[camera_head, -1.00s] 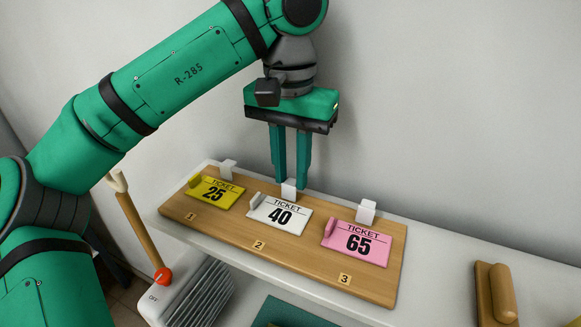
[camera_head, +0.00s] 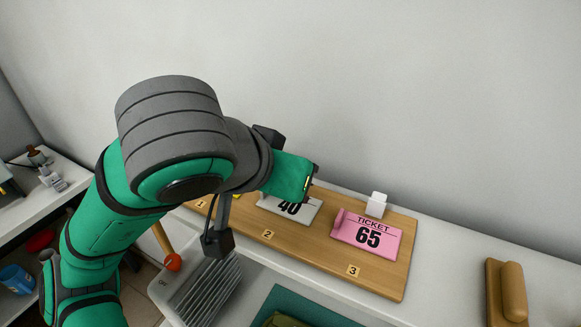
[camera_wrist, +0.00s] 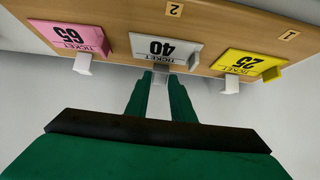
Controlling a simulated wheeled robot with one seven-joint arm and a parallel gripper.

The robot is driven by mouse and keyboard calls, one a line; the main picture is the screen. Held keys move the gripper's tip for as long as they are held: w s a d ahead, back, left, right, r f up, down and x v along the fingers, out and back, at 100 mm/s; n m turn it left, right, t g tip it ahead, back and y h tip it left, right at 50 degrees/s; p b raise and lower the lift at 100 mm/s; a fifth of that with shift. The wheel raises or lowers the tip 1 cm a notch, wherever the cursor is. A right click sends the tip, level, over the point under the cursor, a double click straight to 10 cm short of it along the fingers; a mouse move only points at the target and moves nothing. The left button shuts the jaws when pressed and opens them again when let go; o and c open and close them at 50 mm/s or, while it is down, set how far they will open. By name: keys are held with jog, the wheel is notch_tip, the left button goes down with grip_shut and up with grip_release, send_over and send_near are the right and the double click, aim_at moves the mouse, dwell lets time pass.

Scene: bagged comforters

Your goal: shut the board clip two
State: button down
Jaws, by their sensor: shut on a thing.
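The wooden board (camera_head: 318,258) lies on a white surface by the wall and carries three numbered clips with tickets. Place 2 has the white ticket 40 (camera_head: 287,207), partly covered by my arm in the head view; it shows whole in the wrist view (camera_wrist: 165,48). In the wrist view my gripper (camera_wrist: 161,76) is at the back edge of ticket 40, its green fingers closed on the white tab (camera_wrist: 160,77) of clip two. The fingertips hide part of the tab. In the head view the fingers and this tab are hidden behind my gripper's body.
The pink ticket 65 (camera_head: 367,235) with its upright white tab (camera_head: 376,204) is to the right.

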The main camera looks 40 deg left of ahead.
jog(key=shift+s+d+f+t, duration=0.1)
jog(key=shift+s+f+t, duration=0.3)
jog(key=shift+t, duration=0.5)
jog(key=shift+s+y, duration=0.1)
jog(key=shift+y, duration=0.2)
